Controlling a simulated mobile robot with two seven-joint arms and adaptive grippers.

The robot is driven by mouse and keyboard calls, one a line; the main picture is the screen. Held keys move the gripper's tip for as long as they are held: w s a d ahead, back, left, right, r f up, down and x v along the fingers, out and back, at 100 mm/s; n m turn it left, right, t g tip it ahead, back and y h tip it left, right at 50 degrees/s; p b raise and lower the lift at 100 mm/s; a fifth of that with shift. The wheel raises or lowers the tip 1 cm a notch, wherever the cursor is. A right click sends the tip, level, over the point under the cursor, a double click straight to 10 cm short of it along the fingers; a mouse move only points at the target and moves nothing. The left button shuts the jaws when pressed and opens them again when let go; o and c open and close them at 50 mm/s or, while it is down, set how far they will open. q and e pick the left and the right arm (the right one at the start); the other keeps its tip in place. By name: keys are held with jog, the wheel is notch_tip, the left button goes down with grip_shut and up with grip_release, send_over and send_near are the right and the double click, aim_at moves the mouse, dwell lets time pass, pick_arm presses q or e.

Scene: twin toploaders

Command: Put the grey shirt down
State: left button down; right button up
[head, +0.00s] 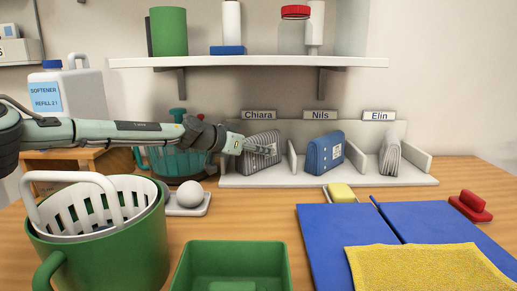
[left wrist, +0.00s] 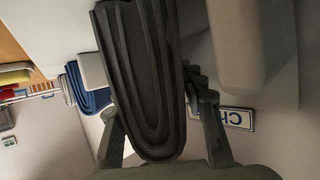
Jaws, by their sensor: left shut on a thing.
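The grey shirt (head: 258,165) is a folded, striped bundle standing on edge in the left compartment of the white divided rack (head: 330,181), under the label "Chiara" (head: 258,114). My left gripper (head: 262,149) reaches in from the left and is shut on it. In the left wrist view the dark grey folds of the shirt (left wrist: 150,70) lie between the two fingers (left wrist: 158,108). I cannot tell whether the shirt's lower edge bears on the rack floor. My right gripper is not in view.
A blue folded garment (head: 324,153) stands under "Nils" and a light grey one (head: 390,155) under "Elin". Low dividers separate the compartments. A shelf (head: 250,62) hangs above. A teal basket (head: 175,160) is behind my arm. A yellow cloth (head: 425,268) lies on blue boards (head: 335,235).

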pick_arm(q)
jog(key=c, duration=0.9)
grip_release()
jog(key=shift+r, duration=0.1)
jog(key=shift+s+a+r, duration=0.1)
jog(key=shift+s+a, duration=0.1)
jog(key=shift+a, duration=0.05)
jog(key=v, duration=0.7)
jog(key=shift+s, duration=0.1)
